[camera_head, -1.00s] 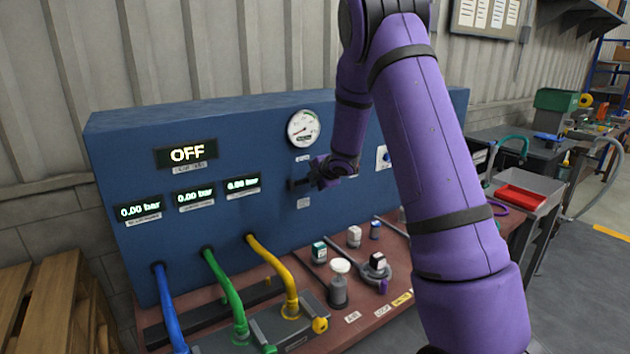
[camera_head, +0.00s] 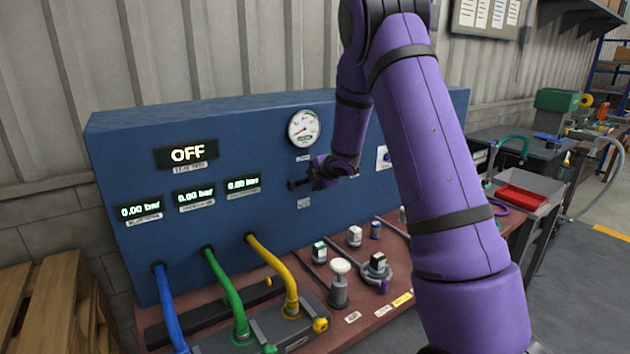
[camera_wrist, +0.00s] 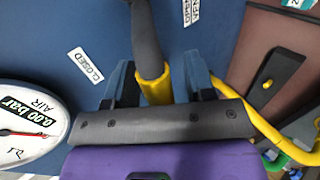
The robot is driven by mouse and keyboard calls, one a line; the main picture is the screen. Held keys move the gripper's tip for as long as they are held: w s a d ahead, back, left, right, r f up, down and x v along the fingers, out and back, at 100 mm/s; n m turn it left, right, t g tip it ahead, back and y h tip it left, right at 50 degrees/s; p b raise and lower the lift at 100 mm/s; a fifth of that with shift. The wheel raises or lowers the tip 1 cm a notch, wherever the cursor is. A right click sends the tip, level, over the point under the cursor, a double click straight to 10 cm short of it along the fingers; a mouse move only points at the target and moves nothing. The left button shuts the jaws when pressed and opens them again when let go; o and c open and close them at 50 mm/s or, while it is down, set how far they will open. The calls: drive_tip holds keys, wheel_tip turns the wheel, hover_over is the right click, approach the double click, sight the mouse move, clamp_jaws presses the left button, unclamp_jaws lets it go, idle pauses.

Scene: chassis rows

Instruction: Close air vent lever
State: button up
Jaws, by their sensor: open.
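The air vent lever is a dark grey bar (camera_wrist: 146,38) with a yellow end in the wrist view. In the head view its dark end (camera_head: 296,184) sticks out left of my gripper (camera_head: 321,176), below the round gauge. In the wrist view my gripper (camera_wrist: 158,80) is open, with one finger on each side of the lever's yellow end. I cannot tell whether either finger touches it. A white CLOSED label (camera_wrist: 86,65) is on the blue panel left of the lever. Another label (camera_wrist: 191,10), partly cut off, is at the top.
The blue panel (camera_head: 240,127) has a dial gauge (camera_head: 303,128) and an OFF display (camera_head: 187,154). Blue, green and yellow hoses (camera_head: 272,262) run down at its left. Small fittings and a pale-topped knob (camera_head: 340,267) stand on the bench below. A yellow hose passes right of my gripper.

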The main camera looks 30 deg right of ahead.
drive_tip(key=v, duration=1)
drive_tip(key=shift+s+r, duration=0.25)
drive_tip(key=shift+s, duration=0.05)
drive_tip(key=shift+a+f, duration=0.1)
drive_tip(key=shift+f, duration=0.1)
drive_tip(key=c, duration=0.6)
drive_tip(key=f, duration=0.1)
drive_tip(key=s+a+f+t+y, duration=0.1)
drive_tip(key=f+y, duration=0.1)
drive_tip(key=f, duration=0.1)
drive_tip(key=shift+s+a+f, duration=0.1)
drive_tip(key=shift+s+a, duration=0.2)
drive_tip(key=shift+a, duration=0.1)
clamp_jaws()
drive_tip(key=s+d+f+t+h, duration=0.2)
drive_tip(key=s+t, duration=0.5)
drive_tip(key=s, duration=0.1)
drive_tip(key=w, duration=1.3)
drive_tip(key=shift+w+r, duration=0.25)
drive_tip(key=shift+r, duration=0.1)
